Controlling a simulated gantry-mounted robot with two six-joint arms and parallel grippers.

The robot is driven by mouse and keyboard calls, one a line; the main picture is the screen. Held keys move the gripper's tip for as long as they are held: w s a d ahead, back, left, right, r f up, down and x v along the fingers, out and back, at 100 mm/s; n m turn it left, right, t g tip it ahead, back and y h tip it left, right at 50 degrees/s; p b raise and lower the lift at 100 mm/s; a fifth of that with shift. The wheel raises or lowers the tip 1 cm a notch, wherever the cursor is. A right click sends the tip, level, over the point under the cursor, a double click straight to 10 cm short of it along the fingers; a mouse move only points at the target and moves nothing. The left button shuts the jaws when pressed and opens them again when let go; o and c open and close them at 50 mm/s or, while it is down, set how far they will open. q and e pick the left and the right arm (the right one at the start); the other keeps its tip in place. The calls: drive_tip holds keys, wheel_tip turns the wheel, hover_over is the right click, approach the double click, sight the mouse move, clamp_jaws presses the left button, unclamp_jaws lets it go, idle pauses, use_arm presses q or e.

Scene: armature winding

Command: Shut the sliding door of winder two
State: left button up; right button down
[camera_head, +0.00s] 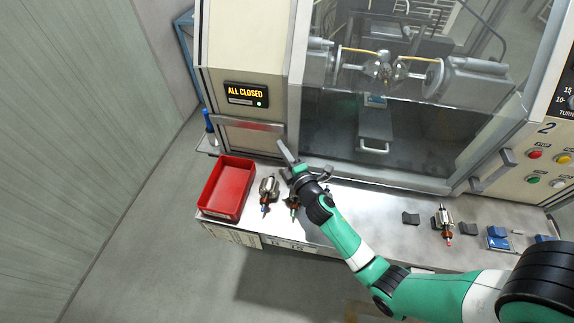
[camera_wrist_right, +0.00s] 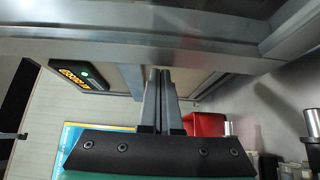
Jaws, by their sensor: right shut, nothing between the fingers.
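The sliding door (camera_head: 335,130) of winder two is a clear pane in a metal frame. It covers the front of the winding chamber, and the winding parts show through it. The lit display (camera_head: 245,93) to its left reads "ALL CLOSED". My right gripper (camera_head: 284,149) is shut and empty, by the lower left end of the door front. In the right wrist view its fingers (camera_wrist_right: 161,78) are together, just under a metal edge; I cannot tell whether they touch it. My left gripper is not in view.
A red tray (camera_head: 227,188) and an armature (camera_head: 269,189) stand on the bench left of my right arm. Another armature (camera_head: 443,222) and blue parts (camera_head: 498,238) lie on the right. Buttons (camera_head: 535,155) sit on the panel marked 2. The floor at the lower left is clear.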

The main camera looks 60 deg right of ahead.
drive_tip(key=w+a+v, duration=0.1)
drive_tip(key=v, duration=0.7)
drive_tip(key=shift+s+a, duration=0.25)
drive_tip(key=shift+a, duration=0.35)
drive_tip(key=shift+a, duration=0.1)
